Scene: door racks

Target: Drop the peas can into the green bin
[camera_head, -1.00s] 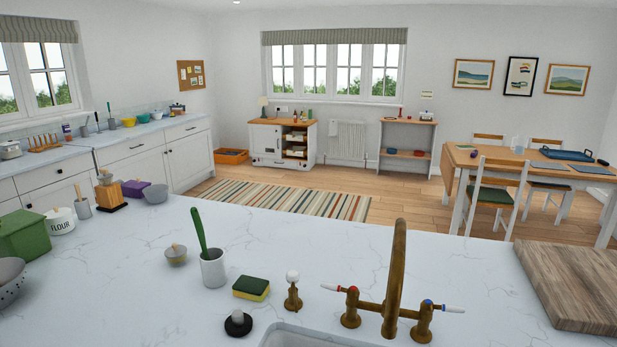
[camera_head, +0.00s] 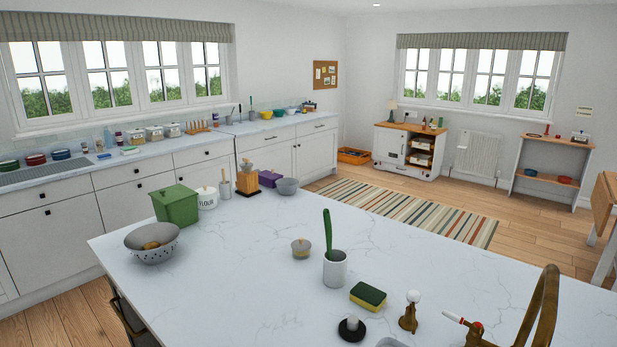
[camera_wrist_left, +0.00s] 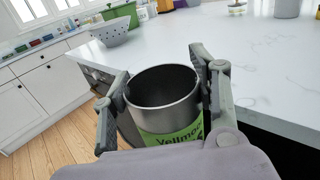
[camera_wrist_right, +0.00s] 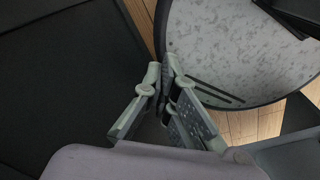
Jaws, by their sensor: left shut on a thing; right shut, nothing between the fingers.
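My left gripper (camera_wrist_left: 163,78) is shut on a metal can (camera_wrist_left: 165,117) with a green label, reading something like "Vellmoor". The can is upright with its top open, and its inside looks hollow and grey. It is held beside the white counter's edge, above the floor. I cannot read the word peas. A green lidded bin (camera_head: 176,206) stands on the counter's far left part; it also shows at the top of the left wrist view (camera_wrist_left: 120,16). My right gripper (camera_wrist_right: 162,82) is shut and empty, away from the counter. Neither gripper shows in the head view.
A flour canister (camera_head: 207,199) is beside the bin. A utensil pot (camera_head: 335,270), a sponge (camera_head: 368,297) and a brass tap (camera_head: 540,310) are farther right. The counter's front left is clear.

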